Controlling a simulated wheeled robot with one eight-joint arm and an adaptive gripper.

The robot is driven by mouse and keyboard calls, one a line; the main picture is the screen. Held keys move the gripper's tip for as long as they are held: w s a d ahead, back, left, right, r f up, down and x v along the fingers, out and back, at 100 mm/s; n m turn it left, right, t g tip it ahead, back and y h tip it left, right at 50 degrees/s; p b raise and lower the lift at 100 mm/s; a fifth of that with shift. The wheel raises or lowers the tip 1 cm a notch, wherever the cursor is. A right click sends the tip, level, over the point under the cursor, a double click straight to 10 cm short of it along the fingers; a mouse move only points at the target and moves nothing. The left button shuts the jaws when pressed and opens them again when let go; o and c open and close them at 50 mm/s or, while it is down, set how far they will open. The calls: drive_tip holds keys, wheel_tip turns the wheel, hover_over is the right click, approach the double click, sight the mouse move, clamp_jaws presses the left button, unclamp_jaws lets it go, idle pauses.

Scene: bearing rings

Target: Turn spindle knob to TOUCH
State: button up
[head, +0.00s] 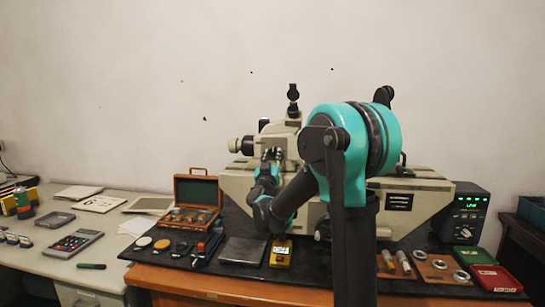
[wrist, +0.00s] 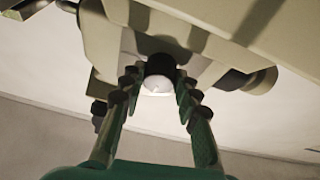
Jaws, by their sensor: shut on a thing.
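The spindle knob (wrist: 158,84), a dark cylinder with a pale round end, sits under the beige machine body in the wrist view. My gripper (wrist: 158,74) has one ridged finger on each side of it and is shut on it. No TOUCH mark or pointer on the knob is readable. In the head view the beige measuring machine (head: 237,183) stands on the black mat at the back of the bench. My teal and dark arm reaches toward its front and covers much of it. The knob cannot be made out there.
An open wooden case (head: 197,188) stands left of the machine. A yellow block (head: 281,258) and a grey plate (head: 243,251) lie in front. Rings on a wooden board (head: 425,270), green and red trays (head: 495,279), and a black display box (head: 466,208) are at right.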

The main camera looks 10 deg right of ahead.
drive_tip(key=m+h, duration=0.1)
drive_tip(key=m, duration=0.1)
drive_tip(key=m+g+h, duration=0.1)
drive_tip(key=m, duration=0.2)
drive_tip(key=shift+a+m+h, duration=0.2)
drive_tip(key=shift+m+h, duration=0.1)
drive_tip(key=shift+h, duration=0.1)
drive_tip(key=m+g+h, duration=0.1)
drive_tip(key=m, duration=0.2)
drive_tip(key=m+g+h, duration=0.1)
drive_tip(key=m, duration=0.2)
drive_tip(key=shift+a+r, duration=0.1)
drive_tip(key=m+g, duration=0.1)
drive_tip(key=m, duration=0.2)
drive_tip(key=m+g+h, duration=0.1)
drive_tip(key=m, duration=0.2)
drive_tip(key=shift+r+g, duration=0.1)
drive_tip(key=shift+g, duration=0.2)
drive_tip(key=shift+r+m+g, duration=0.1)
drive_tip(key=shift+m+g, duration=0.7)
drive_tip(key=shift+m, duration=1.4)
drive_tip(key=shift+y, duration=0.3)
drive_tip(key=o, duration=1.2)
drive_tip(key=shift+c, duration=0.2)
drive_tip(key=v, duration=1.2)
